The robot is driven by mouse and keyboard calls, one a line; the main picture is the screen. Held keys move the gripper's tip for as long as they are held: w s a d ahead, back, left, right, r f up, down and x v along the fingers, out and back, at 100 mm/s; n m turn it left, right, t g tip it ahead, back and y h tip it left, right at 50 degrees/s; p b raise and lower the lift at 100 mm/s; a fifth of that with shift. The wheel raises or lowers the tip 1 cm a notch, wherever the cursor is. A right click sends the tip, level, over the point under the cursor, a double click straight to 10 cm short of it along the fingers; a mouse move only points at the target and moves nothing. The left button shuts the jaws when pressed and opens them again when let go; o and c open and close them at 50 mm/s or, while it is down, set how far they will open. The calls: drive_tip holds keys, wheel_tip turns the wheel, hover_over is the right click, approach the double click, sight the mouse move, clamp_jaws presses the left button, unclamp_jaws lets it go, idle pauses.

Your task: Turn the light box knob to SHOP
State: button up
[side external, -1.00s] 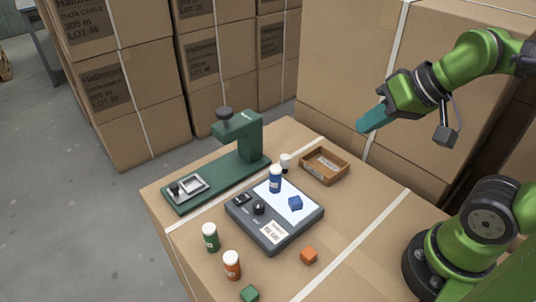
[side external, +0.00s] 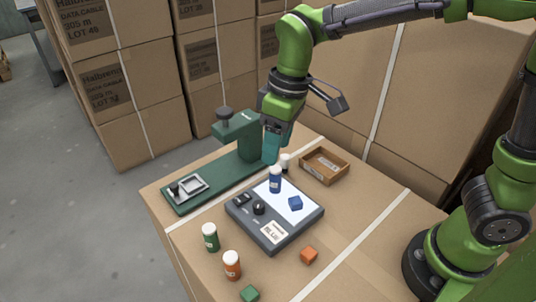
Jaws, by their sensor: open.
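The light box (side external: 270,238) is a dark grey case with a lit white panel (side external: 288,212), lying on the carton top. Its black knob (side external: 259,208) sits on the left part of the case, beside a black switch (side external: 242,198). The lettering around the knob is too small to read. A blue bottle with a white cap (side external: 275,180) and a blue cube (side external: 295,203) stand on the lit panel. My gripper (side external: 270,160) points down above the back of the light box, behind the blue bottle. It is open and apart from the knob.
A green press (side external: 238,140) stands close left of my gripper. A white-capped bottle (side external: 285,160) and a wooden tray (side external: 325,182) are behind the box. Green (side external: 210,238) and orange (side external: 232,265) bottles and orange (side external: 309,255) and green (side external: 249,294) cubes lie in front.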

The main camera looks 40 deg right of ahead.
sight(258, 203)
drive_tip(key=w+a+f+n, duration=0.1)
drive_tip(key=f, duration=0.4)
drive_tip(key=a+f+n+h, duration=0.1)
drive_tip(key=f+n, duration=0.1)
drive_tip(key=f, duration=0.4)
drive_tip(key=w+a+f+n+g, duration=0.1)
drive_tip(key=f, duration=0.4)
drive_tip(key=shift+w+f+n, duration=0.2)
drive_tip(key=shift+w+n, duration=0.1)
drive_tip(key=shift+c, duration=0.3)
clamp_jaws()
